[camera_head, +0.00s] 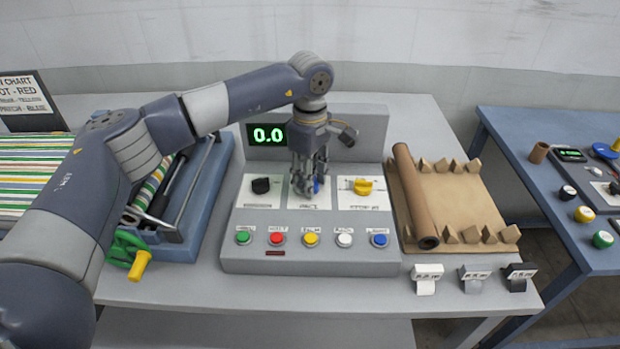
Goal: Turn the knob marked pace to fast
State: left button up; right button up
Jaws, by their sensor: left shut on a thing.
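A grey control panel (310,262) stands in the middle of the table. It carries a black knob (260,186) on the left, a blue knob (317,187) in the middle and a yellow knob (362,186) on the right. My left gripper (309,188) points down over the middle plate and is shut on the blue knob, which is mostly hidden by the fingers. The label under the middle knob looks like "PACE", but is small and blurred. The knob's pointing direction is hidden. My right gripper is not in view.
A row of coloured buttons (311,240) runs along the panel's front, below a green "0.0" display (269,135). A blue frame with a green-yellow crank (140,265) stands left. A brown roll (415,195) on a board lies right.

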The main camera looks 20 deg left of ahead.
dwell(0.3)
pick_arm(q)
jog(key=o, duration=1.1)
jog(key=shift+r, duration=0.15)
notch_tip(320, 180, up, 12)
jog(key=shift+f, duration=0.1)
